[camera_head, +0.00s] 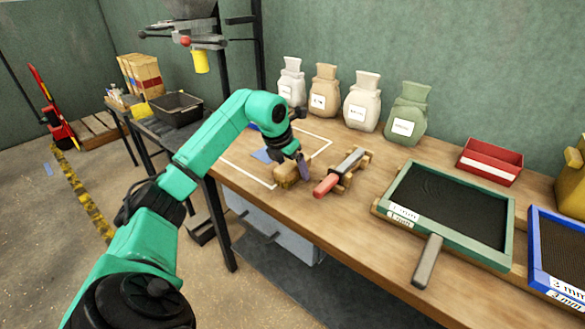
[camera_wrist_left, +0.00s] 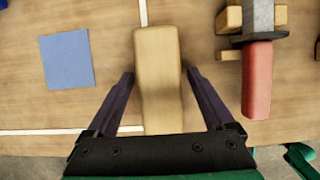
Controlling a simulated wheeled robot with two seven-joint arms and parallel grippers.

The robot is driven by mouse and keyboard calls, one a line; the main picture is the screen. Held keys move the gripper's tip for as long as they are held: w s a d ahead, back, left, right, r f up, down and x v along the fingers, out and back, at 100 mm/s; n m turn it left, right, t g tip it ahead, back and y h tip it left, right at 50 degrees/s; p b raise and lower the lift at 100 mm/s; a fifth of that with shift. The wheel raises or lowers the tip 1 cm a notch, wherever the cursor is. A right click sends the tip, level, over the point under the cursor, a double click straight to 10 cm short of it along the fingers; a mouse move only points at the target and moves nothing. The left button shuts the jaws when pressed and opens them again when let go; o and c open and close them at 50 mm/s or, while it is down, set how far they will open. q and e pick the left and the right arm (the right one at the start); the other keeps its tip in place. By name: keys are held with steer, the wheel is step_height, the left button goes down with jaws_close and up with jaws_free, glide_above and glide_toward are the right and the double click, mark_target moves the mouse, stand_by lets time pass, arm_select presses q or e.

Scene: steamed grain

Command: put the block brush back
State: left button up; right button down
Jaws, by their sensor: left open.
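The block brush (camera_head: 287,177) lies on the wooden table under my left gripper, near the front line of a white outlined rectangle. In the left wrist view its pale wooden back (camera_wrist_left: 158,75) runs lengthwise between the fingers. My left gripper (camera_wrist_left: 158,85) is open, with one dark finger on each side of the brush and a gap on both sides. In the head view the gripper (camera_head: 300,165) partly covers the brush. A blue square (camera_wrist_left: 67,59) lies flat on the table left of the brush. My right gripper is not in view.
A tool with a red handle (camera_head: 326,186) rests on a wooden cradle (camera_head: 351,178) close to the right of the brush. Several sacks (camera_head: 362,102) stand along the wall. A green-framed sieve (camera_head: 500,255) and a red tray (camera_head: 490,160) are farther right.

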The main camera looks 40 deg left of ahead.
arm_select(q)
steer(key=p+v, duration=0.1)
steer(key=v, duration=1.1)
steer(key=shift+s, duration=0.1)
